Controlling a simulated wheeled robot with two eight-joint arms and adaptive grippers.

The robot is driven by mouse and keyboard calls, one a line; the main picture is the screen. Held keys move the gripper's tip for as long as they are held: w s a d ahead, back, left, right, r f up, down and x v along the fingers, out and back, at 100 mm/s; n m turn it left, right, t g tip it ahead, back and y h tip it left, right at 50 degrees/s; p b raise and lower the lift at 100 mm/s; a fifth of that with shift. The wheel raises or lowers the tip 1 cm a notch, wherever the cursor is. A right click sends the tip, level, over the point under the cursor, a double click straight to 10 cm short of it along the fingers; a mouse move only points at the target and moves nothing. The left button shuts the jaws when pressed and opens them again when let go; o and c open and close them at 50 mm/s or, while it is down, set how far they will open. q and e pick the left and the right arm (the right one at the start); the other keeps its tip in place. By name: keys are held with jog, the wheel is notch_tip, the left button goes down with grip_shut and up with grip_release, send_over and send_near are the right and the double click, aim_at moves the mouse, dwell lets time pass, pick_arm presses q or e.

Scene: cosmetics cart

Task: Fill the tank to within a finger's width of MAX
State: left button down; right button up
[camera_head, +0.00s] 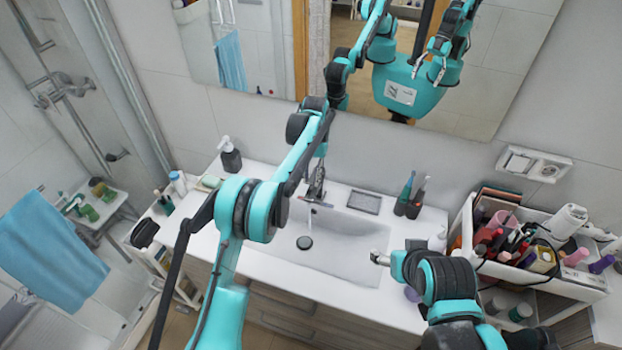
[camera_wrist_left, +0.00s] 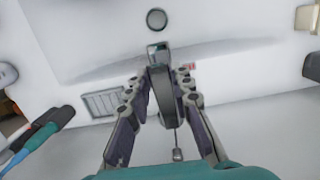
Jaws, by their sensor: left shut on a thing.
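The faucet (camera_head: 316,188) stands at the back edge of the white sink basin (camera_head: 345,235). My left gripper (camera_head: 318,168) reaches down over it from behind and above. In the left wrist view the dark faucet (camera_wrist_left: 161,88) lies between the two fingers of my left gripper (camera_wrist_left: 160,95), which is shut on it; which part it grips is hard to tell. My right gripper (camera_head: 381,258) hangs over the right front of the basin, its fingers too small and foreshortened to judge. I cannot pick out a tank or a MAX mark in either view.
The round drain (camera_head: 304,242) shows in the basin. A soap dispenser (camera_head: 229,155) stands at back left, toothbrush cups (camera_head: 411,197) right of the faucet. A crowded cosmetics cart (camera_head: 535,245) is at the right. A mirror (camera_head: 490,60) hangs behind. The basin floor looks clear.

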pick_arm(q)
jog(key=shift+w+r+g, duration=0.15)
jog(key=shift+r+g, duration=0.1)
jog(key=shift+g, duration=0.05)
jog(key=c, duration=1.3)
grip_release()
jog(key=shift+w+d+r, duration=0.1)
jog(key=shift+w+r, duration=0.1)
jog(key=shift+r, duration=1.05)
jog(key=shift+w+d+r, duration=0.1)
jog(key=shift+w+r, duration=0.1)
jog(key=shift+r, duration=1)
jog(key=shift+w+d+r, duration=0.1)
jog(key=shift+w+r, duration=0.1)
jog(key=shift+r, duration=1.05)
jog(key=shift+a, duration=0.1)
